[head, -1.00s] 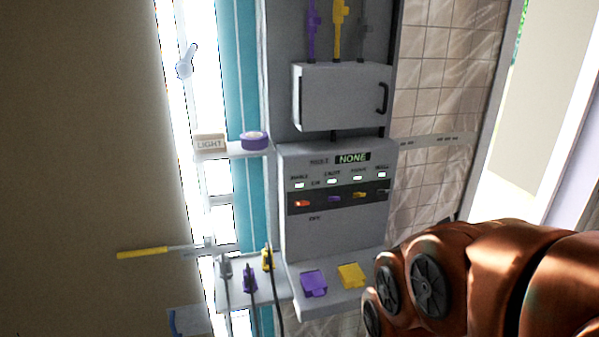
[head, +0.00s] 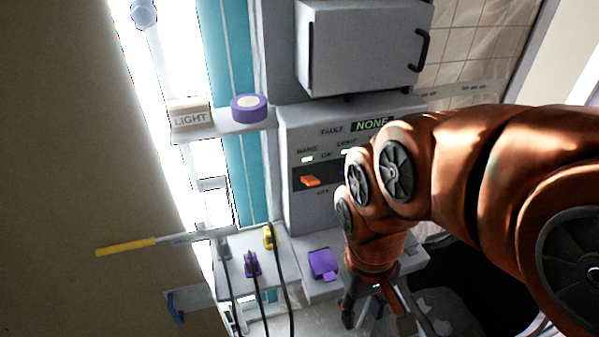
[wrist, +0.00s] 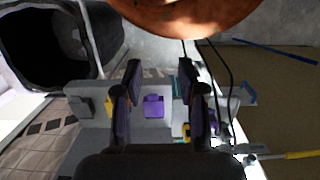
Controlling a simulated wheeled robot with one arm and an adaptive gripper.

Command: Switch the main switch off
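The main switch is an orange lever (head: 310,181) under the word MAINS, at the left end of the dark strip on the grey panel (head: 305,215). A lit lamp (head: 307,159) is above it. ON is printed above the strip and OFF below it; I cannot tell which way the lever points. My gripper (head: 370,308) hangs below and to the right of the switch, near the panel's lower shelf, apart from the lever. In the wrist view my gripper (wrist: 158,85) has its fingers wide apart with nothing between them. My arm hides the other switches.
A purple flap (head: 323,264) lies on the lower shelf, left of my gripper. Several plugs with cables, one of them purple (head: 252,264), stand on a side shelf. A yellow-handled rod (head: 126,246) sticks out left. A grey box (head: 362,47) is above the panel.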

